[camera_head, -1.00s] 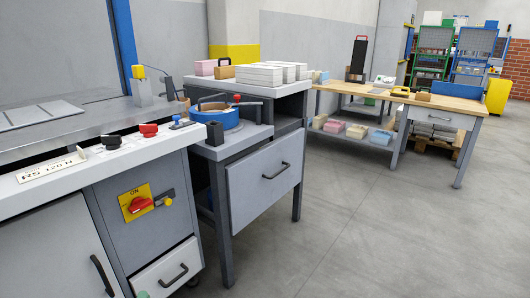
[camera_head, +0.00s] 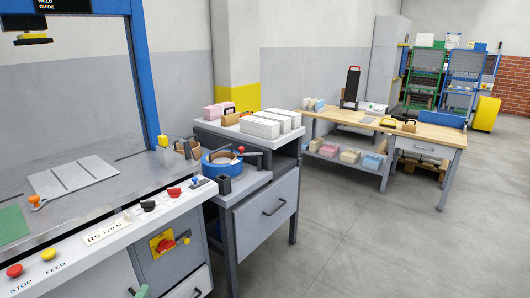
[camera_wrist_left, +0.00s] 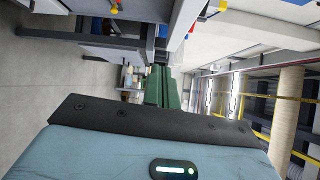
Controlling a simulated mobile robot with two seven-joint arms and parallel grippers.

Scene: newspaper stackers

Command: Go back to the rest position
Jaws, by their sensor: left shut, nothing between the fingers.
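My left gripper (camera_wrist_left: 161,70) shows in the left wrist view as two dark green fingers side by side, shut with nothing between them. In the head view only a small green tip of the left gripper (camera_head: 143,291) shows at the bottom edge, in front of the machine's grey front. The rest of that gripper is cut off by the frame. My right gripper is in neither view.
A grey machine with a control panel (camera_head: 104,237) fills the left. Beside it stands a grey cabinet (camera_head: 262,207) with a blue tape roll (camera_head: 222,165) and white stacks (camera_head: 259,127). A wooden workbench (camera_head: 440,135) stands behind. Grey floor (camera_head: 360,245) at right is clear.

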